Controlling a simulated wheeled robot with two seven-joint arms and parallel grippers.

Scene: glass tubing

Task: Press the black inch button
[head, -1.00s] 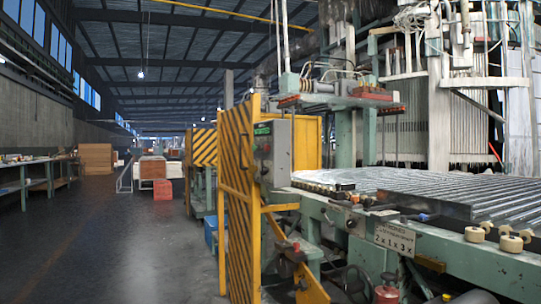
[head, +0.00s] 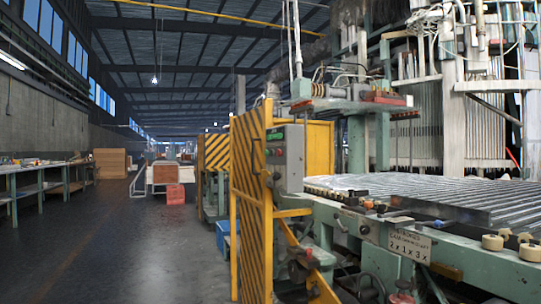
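A grey control box (head: 284,158) is mounted on the yellow-framed, black-striped guard panel (head: 246,170) right of the picture's middle. It has a small green display or label at its top left and a few small round buttons or knobs on its front and left edge. Which of them is the black inch button is too small to tell. Neither of my grippers shows in the head view.
A roller conveyor (head: 440,195) on a green frame fills the right side. A workbench (head: 40,185) lines the left wall. An open dark floor aisle (head: 135,235) runs between. A red crate (head: 176,194) stands farther back.

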